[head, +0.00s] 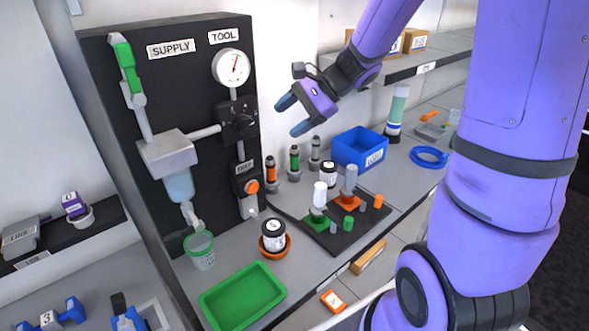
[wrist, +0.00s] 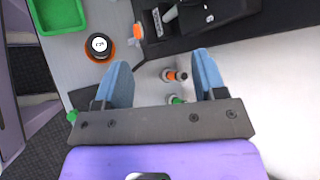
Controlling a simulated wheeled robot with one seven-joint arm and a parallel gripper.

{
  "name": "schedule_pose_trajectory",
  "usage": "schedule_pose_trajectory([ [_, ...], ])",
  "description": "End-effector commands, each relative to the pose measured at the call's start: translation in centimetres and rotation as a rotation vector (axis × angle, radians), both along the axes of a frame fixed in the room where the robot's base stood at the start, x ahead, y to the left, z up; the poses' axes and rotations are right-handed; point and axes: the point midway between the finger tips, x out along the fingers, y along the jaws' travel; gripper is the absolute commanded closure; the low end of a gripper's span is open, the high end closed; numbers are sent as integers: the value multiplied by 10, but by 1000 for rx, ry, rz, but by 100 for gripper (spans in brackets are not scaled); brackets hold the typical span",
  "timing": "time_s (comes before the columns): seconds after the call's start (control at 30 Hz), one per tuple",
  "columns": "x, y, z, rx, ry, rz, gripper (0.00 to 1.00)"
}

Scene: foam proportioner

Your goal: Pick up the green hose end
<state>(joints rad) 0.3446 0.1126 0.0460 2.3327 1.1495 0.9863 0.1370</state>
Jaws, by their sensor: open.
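The green hose end (head: 294,160) stands upright in a grey holder on the counter, between an orange hose end (head: 271,172) and a grey one (head: 315,150). My gripper (head: 291,117) is open and empty, above and apart from the green hose end in the head view. In the wrist view the green hose end (wrist: 176,99) shows between my open fingers (wrist: 162,60), near the gripper's body, which partly hides it. The orange hose end (wrist: 173,75) is farther out between the fingers.
The black supply panel (head: 115,150) stands behind and left of the hose ends. A white-lidded jar (head: 328,171) and a blue bin (head: 357,137) are close on their right. The green tray (head: 243,296) lies at the counter's front.

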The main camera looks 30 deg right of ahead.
Motion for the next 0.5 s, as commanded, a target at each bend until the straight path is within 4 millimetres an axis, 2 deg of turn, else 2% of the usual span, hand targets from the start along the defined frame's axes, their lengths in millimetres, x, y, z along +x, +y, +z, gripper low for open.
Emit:
schedule_pose_trajectory([
  [0.1,32,-22,-29,134,72,-165,36],
  [0.3,78,-65,-82,346,176,-450,36],
  [0.5,106,-113,-140,523,256,-719,36],
])
